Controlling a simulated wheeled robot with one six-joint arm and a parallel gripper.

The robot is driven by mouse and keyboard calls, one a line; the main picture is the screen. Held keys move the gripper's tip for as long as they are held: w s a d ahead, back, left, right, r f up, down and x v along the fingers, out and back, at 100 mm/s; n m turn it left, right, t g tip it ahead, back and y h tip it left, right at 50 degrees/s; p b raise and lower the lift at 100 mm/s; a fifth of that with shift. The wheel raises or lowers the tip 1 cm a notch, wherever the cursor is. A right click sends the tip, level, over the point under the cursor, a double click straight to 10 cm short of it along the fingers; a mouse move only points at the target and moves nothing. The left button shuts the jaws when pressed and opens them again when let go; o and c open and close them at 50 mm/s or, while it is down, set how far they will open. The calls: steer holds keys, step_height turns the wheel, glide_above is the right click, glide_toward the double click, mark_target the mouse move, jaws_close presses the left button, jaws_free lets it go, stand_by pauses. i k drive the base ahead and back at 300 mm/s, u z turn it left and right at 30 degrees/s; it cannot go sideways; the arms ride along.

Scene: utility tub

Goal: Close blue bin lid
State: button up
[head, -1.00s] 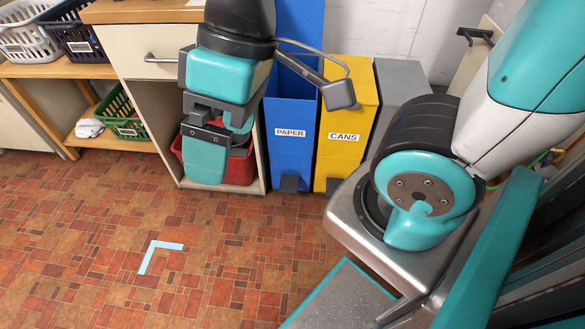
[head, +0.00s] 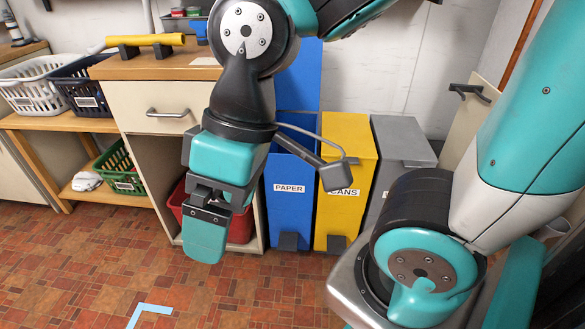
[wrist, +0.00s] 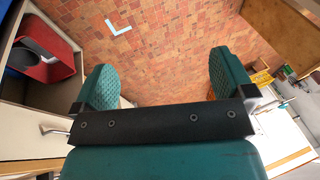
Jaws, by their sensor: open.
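The blue bin (head: 290,195), labelled PAPER, stands against the wall beside the yellow bin. Its blue lid (head: 301,85) stands raised and upright at the back, so the bin is open; my arm hides part of the lid. My gripper (head: 206,238) hangs pointing down in front of the open cabinet, left of the blue bin and apart from it. In the wrist view my gripper (wrist: 165,82) is open, with two teal fingers wide apart and only floor between them.
A yellow CANS bin (head: 345,185) and a grey bin (head: 400,160) stand to the right. A drawer cabinet (head: 155,105) with a red tub (head: 240,225) inside is at left. Laundry baskets (head: 85,90) sit on a wooden shelf. The tiled floor in front is clear.

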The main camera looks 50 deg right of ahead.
mark_target(297, 87)
steer(key=z, duration=2.4)
steer(key=k, duration=0.35)
steer(key=u, duration=0.85)
